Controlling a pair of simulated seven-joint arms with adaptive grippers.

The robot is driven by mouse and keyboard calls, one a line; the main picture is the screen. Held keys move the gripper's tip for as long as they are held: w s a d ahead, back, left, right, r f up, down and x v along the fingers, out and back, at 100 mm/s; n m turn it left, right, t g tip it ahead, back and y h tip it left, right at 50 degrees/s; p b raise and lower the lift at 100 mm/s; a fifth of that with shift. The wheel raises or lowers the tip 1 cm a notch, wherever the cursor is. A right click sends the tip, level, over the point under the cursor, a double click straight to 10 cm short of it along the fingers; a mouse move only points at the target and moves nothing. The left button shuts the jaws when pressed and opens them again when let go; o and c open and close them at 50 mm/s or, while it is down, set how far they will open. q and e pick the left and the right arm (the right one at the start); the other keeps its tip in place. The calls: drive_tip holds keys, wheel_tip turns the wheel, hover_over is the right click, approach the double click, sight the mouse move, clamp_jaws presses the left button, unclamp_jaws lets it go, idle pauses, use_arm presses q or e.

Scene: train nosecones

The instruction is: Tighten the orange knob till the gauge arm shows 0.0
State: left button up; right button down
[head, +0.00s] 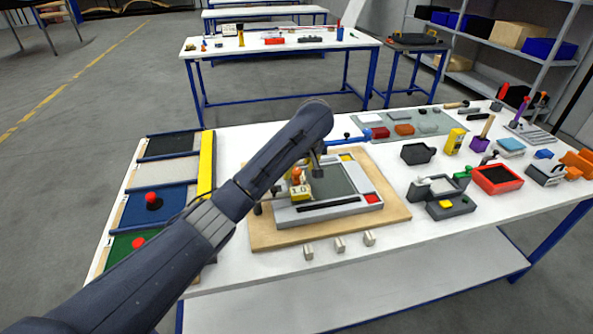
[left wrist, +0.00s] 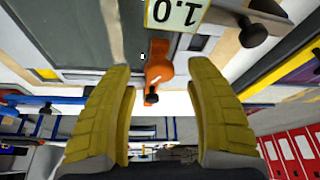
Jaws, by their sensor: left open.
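The orange knob (head: 297,174) stands at the left side of a grey device on a wooden board. A yellow-edged gauge label (head: 300,191) reading 1.0 sits just below it. In the left wrist view the orange knob (left wrist: 158,66) shows between and just beyond the two yellow fingers of my left gripper (left wrist: 162,82). These fingers are open, with a gap on both sides of the knob. The label (left wrist: 177,13) appears there upside down, reading 1.0. In the head view my arm hides part of the gripper. My right gripper is not in view.
The grey device (head: 345,205) lies on the wooden board (head: 395,222). Several small metal blocks (head: 340,245) stand in front. A red tray (head: 496,179) and other parts crowd the right. Bare white table shows at the front right.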

use_arm(q)
drive_tip(key=shift+x, duration=0.8)
drive_tip(key=shift+o, duration=0.2)
clamp_jaws()
